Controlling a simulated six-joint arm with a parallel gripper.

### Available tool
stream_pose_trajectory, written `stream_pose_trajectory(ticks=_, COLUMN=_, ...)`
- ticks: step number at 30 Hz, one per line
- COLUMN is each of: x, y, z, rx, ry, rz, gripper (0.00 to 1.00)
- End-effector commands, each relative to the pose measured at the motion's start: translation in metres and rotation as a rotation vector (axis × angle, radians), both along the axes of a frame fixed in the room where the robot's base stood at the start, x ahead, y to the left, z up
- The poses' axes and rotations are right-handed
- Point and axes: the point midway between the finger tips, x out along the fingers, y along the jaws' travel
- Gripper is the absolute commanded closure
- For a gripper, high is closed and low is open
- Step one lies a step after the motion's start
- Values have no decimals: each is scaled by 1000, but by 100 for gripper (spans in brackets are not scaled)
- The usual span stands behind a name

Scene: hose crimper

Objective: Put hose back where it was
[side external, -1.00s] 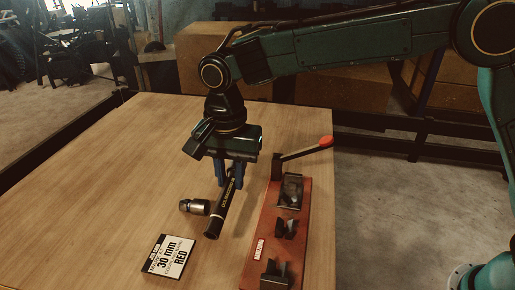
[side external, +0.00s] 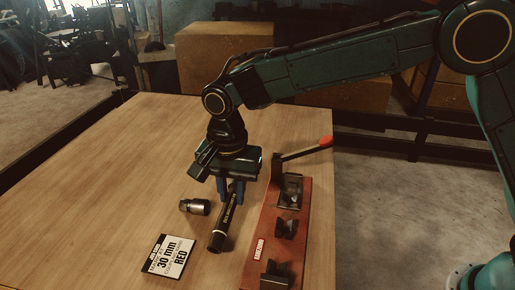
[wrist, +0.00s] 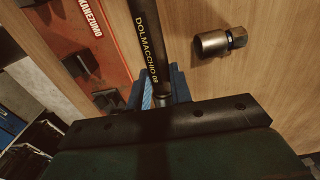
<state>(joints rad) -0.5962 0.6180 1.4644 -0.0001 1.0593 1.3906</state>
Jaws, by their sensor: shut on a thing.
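The black hose (side external: 224,226) with yellow lettering is held by my gripper (side external: 232,192), whose blue fingers are shut on it near its far end. In the wrist view the hose (wrist: 148,40) runs up from between the blue fingers (wrist: 160,88). In the side view its near end points toward the front of the table; I cannot tell whether it touches the wood. The metal fitting (side external: 195,206) lies on the table just left of the hose, apart from it, and also shows in the wrist view (wrist: 220,42).
The red-brown crimper base (side external: 282,250) with black blocks and a red-tipped lever (side external: 310,147) stands close to the right of the hose. A label card reading 30 mm RED (side external: 169,256) lies front left. The table's left part (side external: 100,190) is clear.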

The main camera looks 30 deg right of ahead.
Motion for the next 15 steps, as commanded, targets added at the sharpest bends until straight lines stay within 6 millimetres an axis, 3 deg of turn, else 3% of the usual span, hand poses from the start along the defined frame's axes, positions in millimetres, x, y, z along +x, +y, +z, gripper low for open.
stream_pose_trajectory(ticks=15, x=0, y=0, z=-21, rx=0, ry=0, rz=0, gripper=100)
